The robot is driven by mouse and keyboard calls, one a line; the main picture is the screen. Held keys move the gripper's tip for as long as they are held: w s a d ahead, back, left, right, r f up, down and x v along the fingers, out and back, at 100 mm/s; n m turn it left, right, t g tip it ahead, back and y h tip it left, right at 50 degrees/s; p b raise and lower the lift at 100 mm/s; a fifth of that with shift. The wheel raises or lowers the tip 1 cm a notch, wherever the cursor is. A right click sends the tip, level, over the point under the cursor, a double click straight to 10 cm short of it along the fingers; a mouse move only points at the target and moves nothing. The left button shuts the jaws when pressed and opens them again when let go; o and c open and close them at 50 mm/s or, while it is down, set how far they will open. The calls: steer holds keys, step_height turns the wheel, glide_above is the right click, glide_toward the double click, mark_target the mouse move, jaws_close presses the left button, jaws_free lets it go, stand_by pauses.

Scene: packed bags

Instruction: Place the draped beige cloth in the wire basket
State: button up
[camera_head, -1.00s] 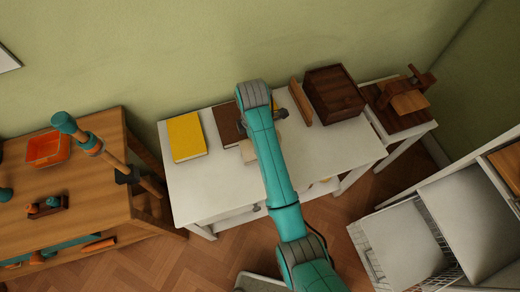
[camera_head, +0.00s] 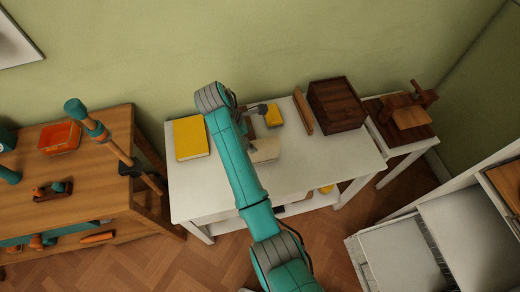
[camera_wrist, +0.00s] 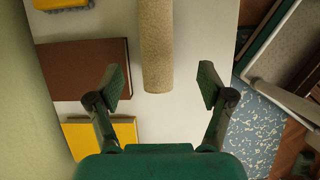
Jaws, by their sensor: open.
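The beige cloth (camera_head: 265,150) lies on the white table, partly behind my arm in the head view. In the wrist view the beige cloth (camera_wrist: 156,40) is a long, narrow, rounded strip running down from the top edge. My gripper (camera_wrist: 162,76) is open and empty, its fingers spread to either side of the strip's near end. I cannot tell its height above the cloth. In the head view the fingers are mostly hidden by my arm. What looks like the wire basket (camera_head: 358,256) is at the lower right, with pale grey panels over much of it.
A yellow book (camera_head: 190,138), a yellow sponge-like block (camera_head: 274,115), a wooden board (camera_head: 302,110) and a dark wooden box (camera_head: 337,104) are on the white table (camera_head: 215,190). A brown book (camera_wrist: 85,70) shows beside the cloth. A wooden workbench (camera_head: 85,180) stands left.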

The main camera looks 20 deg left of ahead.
mark_target(260, 150)
steer(key=shift+x, duration=5.35)
steer(key=shift+w+a+f, duration=0.1)
steer(key=shift+w+f, duration=0.05)
steer(key=shift+f, duration=0.05)
steer(key=c, duration=1.3)
step_height(260, 150, up, 10)
steer(key=shift+r, duration=0.2)
steer(key=shift+c, duration=0.2)
